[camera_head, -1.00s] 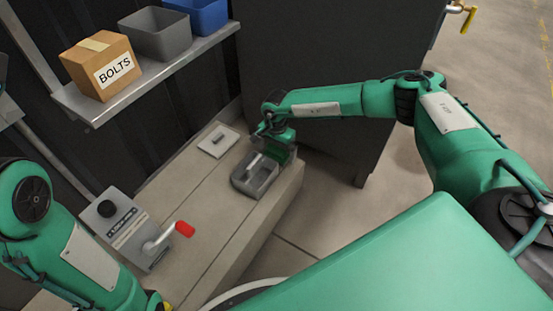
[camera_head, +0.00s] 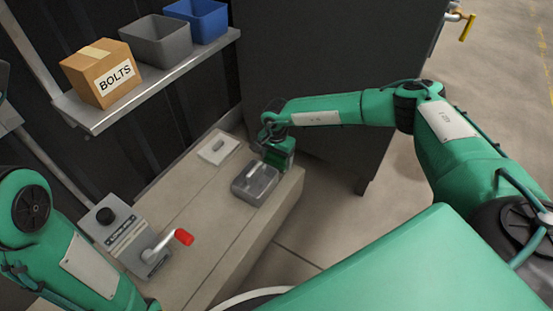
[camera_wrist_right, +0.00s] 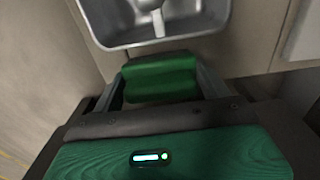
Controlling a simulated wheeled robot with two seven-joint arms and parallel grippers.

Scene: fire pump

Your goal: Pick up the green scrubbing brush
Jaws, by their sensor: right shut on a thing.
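The green scrubbing brush (camera_wrist_right: 160,78) shows in the right wrist view as a green block between the two fingers. My right gripper (camera_wrist_right: 160,88) is shut on it. In the head view, my right gripper (camera_head: 279,158) is at the far right edge of the bench, just behind the grey metal tray (camera_head: 240,194). Some of the brush is hidden by the gripper there, and I cannot tell whether it still touches the bench. The tray also shows in the right wrist view (camera_wrist_right: 200,40), just beyond the brush. My left gripper is out of view.
A pale handle-like piece (camera_head: 255,170) lies in the tray. A small light plate (camera_head: 218,150) lies behind it on the bench (camera_head: 200,205). A red-handled lever unit (camera_head: 183,237) stands at the near left. A dark cabinet (camera_head: 330,70) rises behind my right arm.

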